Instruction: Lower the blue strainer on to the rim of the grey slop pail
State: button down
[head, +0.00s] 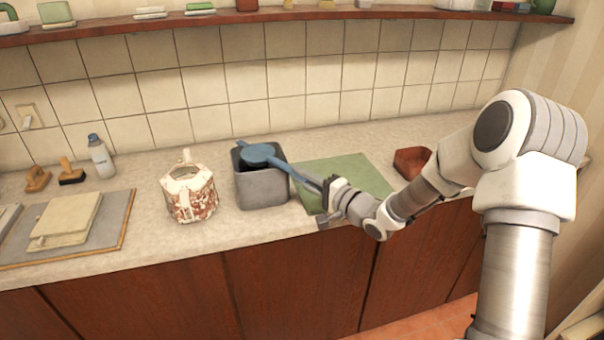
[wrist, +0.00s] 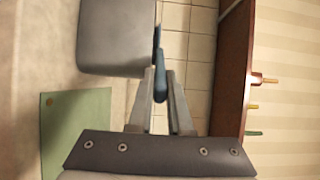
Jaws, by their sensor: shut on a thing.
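The blue strainer (head: 258,153) is at the grey slop pail (head: 262,189) in the head view, with its bowl over the pail's open top. Its handle runs down to the right to my gripper (head: 328,188), which is shut on it. The wrist view shows the strainer (wrist: 160,85) edge-on between the two fingers of my gripper (wrist: 160,95). The pail (wrist: 115,40) shows there at the upper left. Whether the strainer touches the pail's rim cannot be told.
A green mat (head: 345,180) lies right of the pail, partly under my arm. A red and white jug (head: 189,192) stands to the left. A red-brown tray (head: 411,162) is behind my arm. A shelf (head: 300,14) runs along the tiled wall above.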

jog(key=c, duration=0.8)
grip_release()
jog(key=shift+f, duration=0.15)
jog(key=shift+o, duration=0.2)
jog(key=shift+d, duration=0.1)
jog(key=v, duration=1.7)
jog(key=shift+p, duration=0.45)
jog(key=shift+s, duration=0.15)
